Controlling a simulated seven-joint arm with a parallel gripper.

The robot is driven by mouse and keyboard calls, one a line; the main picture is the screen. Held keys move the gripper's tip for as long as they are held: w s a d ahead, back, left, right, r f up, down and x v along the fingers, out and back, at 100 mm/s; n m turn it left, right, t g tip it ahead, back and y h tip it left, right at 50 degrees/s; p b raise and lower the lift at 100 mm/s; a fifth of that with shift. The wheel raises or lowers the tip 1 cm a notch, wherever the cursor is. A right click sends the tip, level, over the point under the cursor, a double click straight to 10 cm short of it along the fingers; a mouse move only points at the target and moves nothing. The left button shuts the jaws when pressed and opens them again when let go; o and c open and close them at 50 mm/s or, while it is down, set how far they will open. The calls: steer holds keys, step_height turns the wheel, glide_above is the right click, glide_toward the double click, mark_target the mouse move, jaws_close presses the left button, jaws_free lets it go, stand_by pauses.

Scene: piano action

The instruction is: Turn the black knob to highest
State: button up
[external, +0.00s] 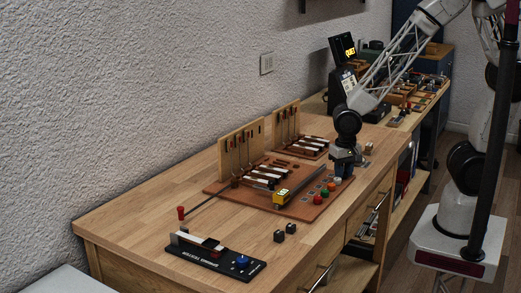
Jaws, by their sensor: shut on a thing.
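My gripper (342,174) points down at the back right end of the reddish-brown board (240,196). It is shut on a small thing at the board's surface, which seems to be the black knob. The fingers hide the knob, so its setting cannot be read. A row of small coloured knobs or buttons, including a red one (317,200) and a green one (325,193), lies just in front of the gripper. A dark display (343,48) with yellow lettering stands behind, its text too small to read surely.
A yellow-ended bar tool (281,197) lies on the board. Upright wooden panels with piano action models (242,146) stand at the back. A black spring tester with a blue knob (242,261) and two small dark cubes (279,236) sit in front. The left tabletop is mostly clear.

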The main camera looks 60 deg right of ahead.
steer(key=shift+m, duration=0.6)
steer(key=o, duration=0.9)
steer(key=shift+o, duration=0.2)
steer(key=shift+r, duration=0.15)
steer(key=shift+r, duration=3.75)
